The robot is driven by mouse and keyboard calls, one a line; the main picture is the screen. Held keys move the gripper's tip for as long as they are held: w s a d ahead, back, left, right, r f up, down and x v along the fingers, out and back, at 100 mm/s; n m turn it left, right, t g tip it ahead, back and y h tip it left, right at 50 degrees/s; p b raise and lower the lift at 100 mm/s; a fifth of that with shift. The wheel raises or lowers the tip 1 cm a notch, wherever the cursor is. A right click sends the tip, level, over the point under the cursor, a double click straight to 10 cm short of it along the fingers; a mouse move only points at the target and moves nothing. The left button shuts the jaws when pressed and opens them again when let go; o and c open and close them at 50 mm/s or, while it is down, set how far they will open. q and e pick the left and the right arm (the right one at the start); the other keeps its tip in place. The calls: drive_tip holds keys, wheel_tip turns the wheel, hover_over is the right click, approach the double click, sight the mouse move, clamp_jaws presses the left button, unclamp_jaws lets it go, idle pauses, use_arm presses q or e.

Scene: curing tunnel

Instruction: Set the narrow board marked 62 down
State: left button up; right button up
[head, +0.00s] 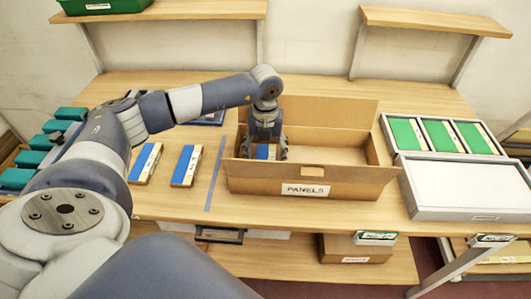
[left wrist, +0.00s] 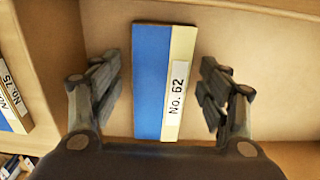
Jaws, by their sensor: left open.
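The narrow board marked No. 62 (left wrist: 152,80), blue with a cream edge and a white label, lies in the left part of the open cardboard box labelled PANELS (head: 255,184). In the head view the board (head: 263,152) shows only partly, below my left gripper (head: 265,149). In the left wrist view the fingers of my left gripper (left wrist: 160,85) stand apart on both sides of the board, with a gap on each side. My right gripper is not in view.
Two blue and cream boards (head: 145,163) (head: 186,166) lie on the table left of the box, beside a blue strip (head: 216,172). The right part of the box is empty. A grey case (head: 408,158) with green panels stands at the right. Teal-topped items (head: 40,142) sit far left.

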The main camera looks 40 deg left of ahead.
sight(266, 157)
use_arm(q)
wheel_tip(266, 157, up, 12)
drive_tip(key=b, duration=0.2)
drive_tip(key=shift+r, duration=0.15)
idle(0.5)
